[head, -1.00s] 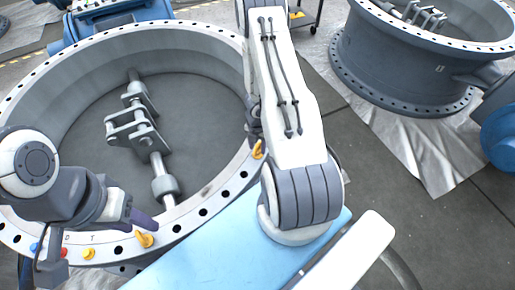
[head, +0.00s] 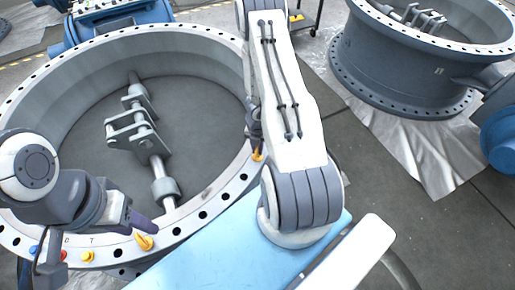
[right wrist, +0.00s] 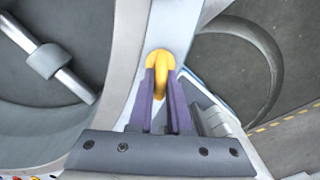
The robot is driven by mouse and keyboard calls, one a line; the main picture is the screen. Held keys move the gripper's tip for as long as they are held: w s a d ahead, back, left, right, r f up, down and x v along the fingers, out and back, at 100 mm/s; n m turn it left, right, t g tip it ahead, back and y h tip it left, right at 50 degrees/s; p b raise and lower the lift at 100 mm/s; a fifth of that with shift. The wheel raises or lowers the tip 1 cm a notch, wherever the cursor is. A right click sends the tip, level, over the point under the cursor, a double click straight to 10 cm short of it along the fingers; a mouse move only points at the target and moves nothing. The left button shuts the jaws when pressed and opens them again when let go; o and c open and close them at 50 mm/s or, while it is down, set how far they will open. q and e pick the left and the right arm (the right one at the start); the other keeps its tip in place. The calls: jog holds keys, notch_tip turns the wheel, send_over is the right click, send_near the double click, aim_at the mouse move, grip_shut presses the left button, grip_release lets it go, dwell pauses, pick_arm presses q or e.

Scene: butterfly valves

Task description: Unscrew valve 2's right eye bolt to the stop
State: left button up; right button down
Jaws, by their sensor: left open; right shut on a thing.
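The near grey valve (head: 188,222) is a large open ring with a drilled flange and a shaft with a bracket inside. Its right eye bolt (head: 257,156), yellow, stands on the right side of the flange and is partly covered by my right gripper (head: 254,134). In the right wrist view, the purple fingers of my right gripper (right wrist: 160,95) are shut on the yellow eye bolt (right wrist: 161,63), whose curved top shows between and above them. A second yellow eye bolt (head: 144,241) is on the front flange. My left gripper (head: 143,222) is open, its fingertip just above that bolt.
Blue, red and yellow knobs (head: 88,256) sit on the front-left flange. My right arm crosses the middle of the head view. Another grey valve (head: 395,70) stands at the back right on a silvery sheet (head: 445,160). Dark floor lies between the valves.

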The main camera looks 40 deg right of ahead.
jog(key=n, duration=1.3)
jog(key=shift+d+n, duration=0.1)
jog(key=shift+n, duration=0.3)
jog(key=n, duration=1)
jog(key=shift+d+n+p, duration=0.1)
jog(key=shift+n+p, duration=0.25)
jog(key=shift+n, duration=0.05)
jog(key=n, duration=0.3)
jog(key=shift+n, duration=0.3)
jog(key=n, duration=0.6)
jog(key=shift+w, duration=0.1)
jog(key=n, duration=0.7)
jog(key=shift+n, duration=0.3)
jog(key=n, duration=0.3)
jog(key=shift+n, duration=0.3)
jog(key=n, duration=0.3)
jog(key=shift+n, duration=0.4)
jog(key=n, duration=0.6)
jog(key=shift+a, duration=0.2)
jog(key=shift+n, duration=0.3)
